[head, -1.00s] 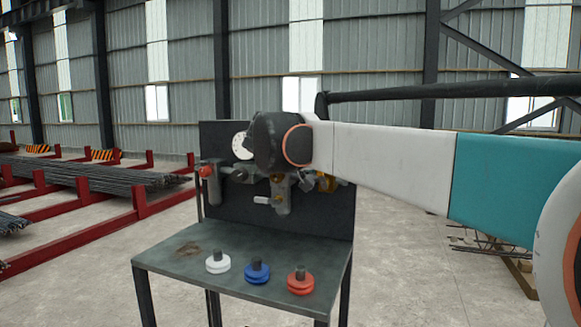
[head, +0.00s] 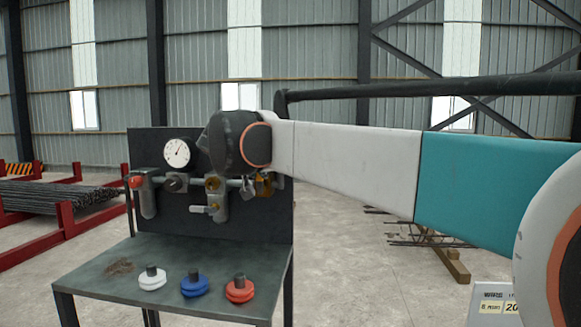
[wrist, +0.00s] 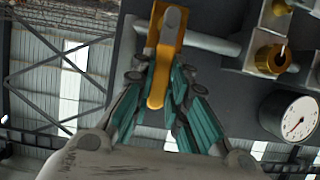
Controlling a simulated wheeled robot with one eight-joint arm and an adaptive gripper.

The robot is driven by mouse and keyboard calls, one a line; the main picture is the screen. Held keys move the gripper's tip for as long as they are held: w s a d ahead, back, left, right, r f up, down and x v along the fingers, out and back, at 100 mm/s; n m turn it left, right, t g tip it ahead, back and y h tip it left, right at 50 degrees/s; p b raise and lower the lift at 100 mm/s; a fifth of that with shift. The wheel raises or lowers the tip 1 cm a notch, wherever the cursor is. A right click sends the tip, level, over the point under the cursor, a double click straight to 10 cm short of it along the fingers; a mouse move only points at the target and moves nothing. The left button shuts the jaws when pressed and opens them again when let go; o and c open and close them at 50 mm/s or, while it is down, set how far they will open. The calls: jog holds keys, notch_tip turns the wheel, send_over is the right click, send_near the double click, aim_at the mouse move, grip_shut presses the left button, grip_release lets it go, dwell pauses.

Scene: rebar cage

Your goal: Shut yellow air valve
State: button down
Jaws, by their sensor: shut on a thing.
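The yellow air valve (head: 264,183) is at the right end of the pipe on the dark panel. Its yellow lever (wrist: 161,75) fills the middle of the wrist view and looks crosswise to the grey pipe (wrist: 212,43). My gripper (wrist: 160,88) is shut on this lever, with its teal-sided fingers on either side of it. In the head view my gripper (head: 248,187) is small and dark at the valve, partly hidden by my wrist.
A pressure gauge (head: 177,152), a red knob (head: 136,182) and a brass fitting (head: 212,184) share the panel (head: 262,220). White (head: 152,279), blue (head: 194,285) and red (head: 240,290) knobbed pieces stand on the table (head: 110,292). A dark horizontal bar (head: 430,92) runs behind my arm.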

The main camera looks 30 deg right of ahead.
jog(key=shift+s, duration=0.1)
jog(key=c, duration=1.6)
grip_release()
jog(key=shift+o, duration=0.2)
jog(key=v, duration=1.2)
